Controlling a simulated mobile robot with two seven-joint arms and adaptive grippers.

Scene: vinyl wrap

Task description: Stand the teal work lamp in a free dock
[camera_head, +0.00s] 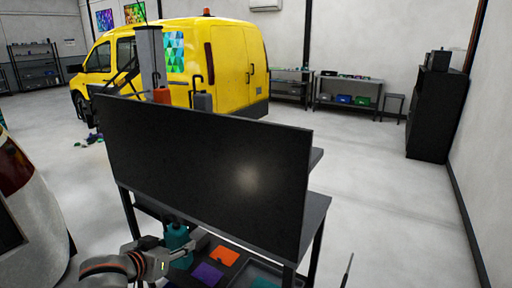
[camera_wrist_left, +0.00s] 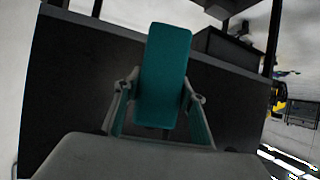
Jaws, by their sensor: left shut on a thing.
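The teal work lamp (camera_head: 178,238) is low at the front of the bench, in front of the dark panel. My left gripper (camera_head: 180,254) is shut on it. In the left wrist view the teal lamp (camera_wrist_left: 165,75) stands out between the two fingers of my left gripper (camera_wrist_left: 158,105), its broad flat face toward the camera. An orange-red lamp (camera_head: 162,96) and a grey lamp (camera_head: 203,102) with a hook show above the panel's top edge. Their lower parts are hidden, and no dock can be made out. My right gripper is not in view.
The large dark upright panel (camera_head: 210,165) blocks the view behind it. A purple piece (camera_head: 207,273) and an orange piece (camera_head: 224,256) lie on the lower surface beside the lamp. A yellow van (camera_head: 225,62) stands behind. The floor at right is clear.

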